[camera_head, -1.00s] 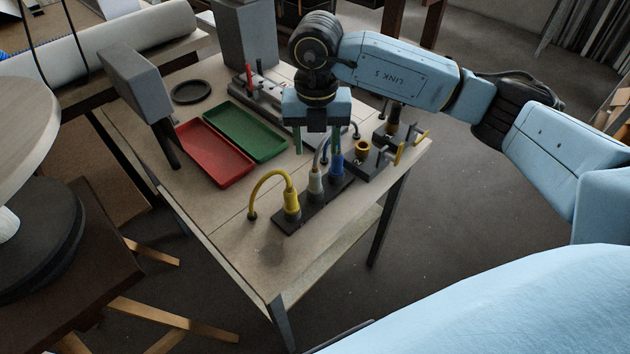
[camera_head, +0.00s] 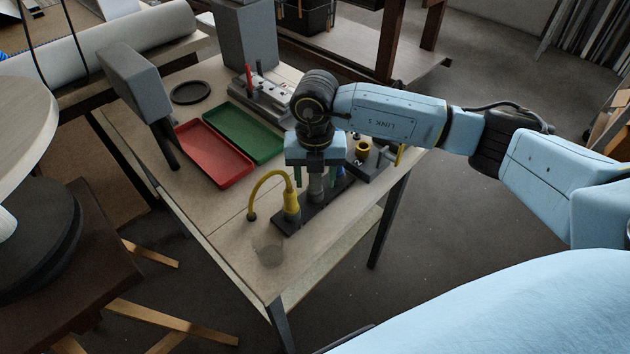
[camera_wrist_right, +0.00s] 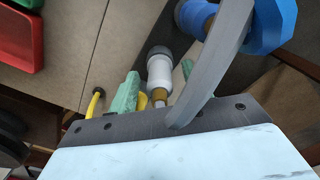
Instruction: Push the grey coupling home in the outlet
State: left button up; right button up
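The grey coupling (camera_head: 317,190) stands upright at the middle outlet of the black outlet strip (camera_head: 288,224), between the yellow coupling (camera_head: 291,206) and the blue coupling (camera_head: 338,172). My right gripper (camera_head: 317,178) points down over it, with its green fingers either side of it. In the right wrist view the coupling (camera_wrist_right: 160,78) is pale with a dark collar at its far end, and the green fingers (camera_wrist_right: 126,94) stand apart around it. Its grey cable (camera_wrist_right: 226,58) arches across this view. How deep the coupling sits cannot be told. My left gripper is out of view.
A red tray (camera_head: 213,155) and a green tray (camera_head: 243,133) lie left of the arm. A black block with a brass fitting (camera_head: 363,148) is behind right of the strip. The table's front corner (camera_head: 268,285) is clear. The yellow cable (camera_head: 262,182) arches close to the gripper.

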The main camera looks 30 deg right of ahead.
grip_shut()
